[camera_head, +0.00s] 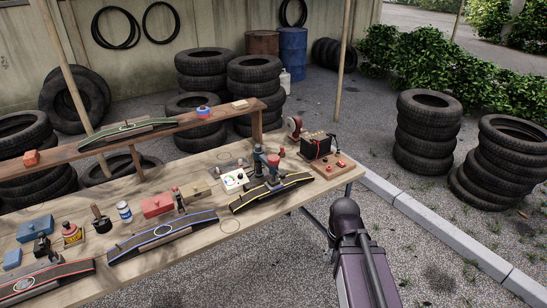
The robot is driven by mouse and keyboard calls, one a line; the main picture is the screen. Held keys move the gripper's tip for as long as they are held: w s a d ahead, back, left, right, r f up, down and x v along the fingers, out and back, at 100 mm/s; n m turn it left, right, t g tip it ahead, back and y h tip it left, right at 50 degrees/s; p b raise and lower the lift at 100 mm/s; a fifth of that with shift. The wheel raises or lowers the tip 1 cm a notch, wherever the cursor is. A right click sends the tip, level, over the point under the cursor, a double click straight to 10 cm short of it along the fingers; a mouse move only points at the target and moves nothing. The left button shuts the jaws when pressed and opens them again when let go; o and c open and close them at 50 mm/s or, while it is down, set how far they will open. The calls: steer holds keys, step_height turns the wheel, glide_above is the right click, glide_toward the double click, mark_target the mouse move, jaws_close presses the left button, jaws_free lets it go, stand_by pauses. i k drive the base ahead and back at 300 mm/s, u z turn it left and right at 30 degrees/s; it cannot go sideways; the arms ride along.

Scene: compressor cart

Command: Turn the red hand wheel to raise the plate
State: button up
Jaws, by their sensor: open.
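A small red part (273,160), possibly the red hand wheel, sits on top of an upright blue-grey device on the workbench. The device stands by a dark ramp with yellow edges (270,193). The red part is too small for me to make out a rim or spokes. I cannot pick out the plate with certainty. A dark purple part of my own arm (348,222) rises at the lower right, in front of the bench's right end. My gripper does not show.
The wooden workbench (215,240) also holds a blue-edged ramp (163,236), a red box (157,205), and a black battery-like unit (315,146) on a board. A raised shelf (60,157) runs behind. Tyre stacks (429,130) and a kerb (440,235) stand right, with open gravel between.

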mark_target(274, 160)
steer(key=i, duration=1)
